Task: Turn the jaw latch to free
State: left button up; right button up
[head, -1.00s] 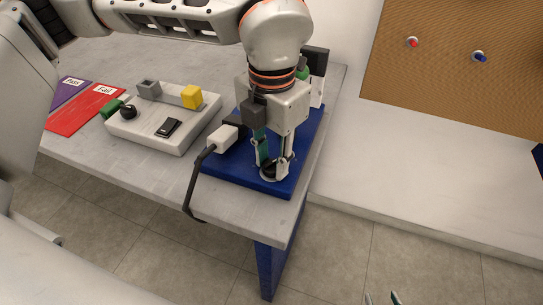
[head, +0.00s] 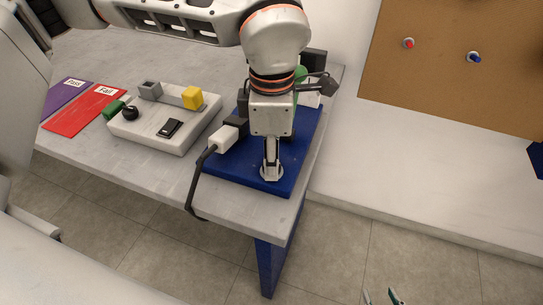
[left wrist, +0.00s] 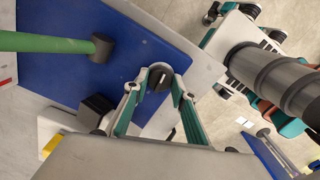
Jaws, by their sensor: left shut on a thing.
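The jaw latch is a small dark round knob (left wrist: 161,79) with a white line on its top, at the front of the blue base plate (head: 228,170). My left gripper (head: 270,174) points straight down over it. In the left wrist view its two fingertips (left wrist: 160,78) are shut on the knob from either side. In the head view the fingers are seen edge-on and hide most of the knob; a pale ring shows around their tips. My right gripper (head: 382,297) shows only its fingertips at the bottom edge; they are apart with nothing between them.
A green rod with a dark end (left wrist: 60,44) reaches over the blue plate. A white plug with a black cable (head: 222,140) sits at the plate's left. A white switch box (head: 150,138), red Fail mat (head: 80,112) and purple Pass mat (head: 62,95) lie further left.

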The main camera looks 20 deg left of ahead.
pick_arm(q)
jog(key=shift+m, duration=0.9)
jog(key=o, duration=1.1)
notch_tip(320, 180, up, 12)
